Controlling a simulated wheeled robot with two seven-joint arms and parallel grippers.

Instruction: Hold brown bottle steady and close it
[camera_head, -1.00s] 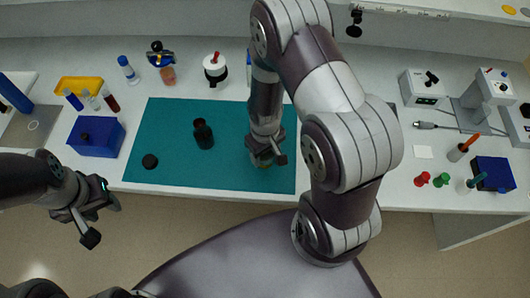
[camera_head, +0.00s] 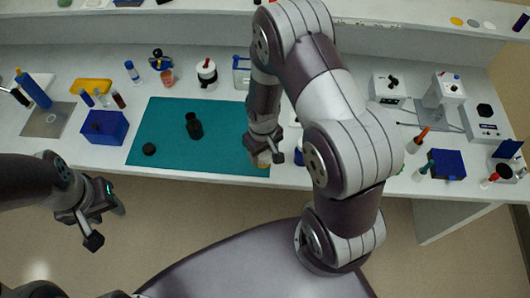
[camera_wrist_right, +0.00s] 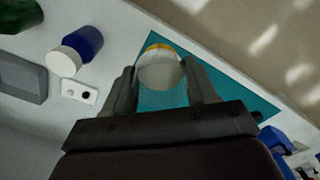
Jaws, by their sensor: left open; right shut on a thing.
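The dark bottle (camera_head: 193,125) stands upright on the teal mat (camera_head: 222,140), with nothing on its neck that I can make out. A black cap (camera_head: 149,149) lies on the mat to its lower left, apart from it. My left gripper (camera_head: 107,222) is open and empty, in front of the bench edge. My right gripper (camera_head: 264,153) is at the mat's right edge, away from bottle and cap. It is shut on a pale round thing with a yellow edge (camera_wrist_right: 160,68), seen between its fingers in the right wrist view.
A blue box (camera_head: 104,128) stands left of the mat, with a yellow tray (camera_head: 91,86) and small vials behind it. A white jar (camera_head: 207,73) and a blue-capped bottle (camera_head: 132,72) stand behind the mat. My right arm hides part of the bench.

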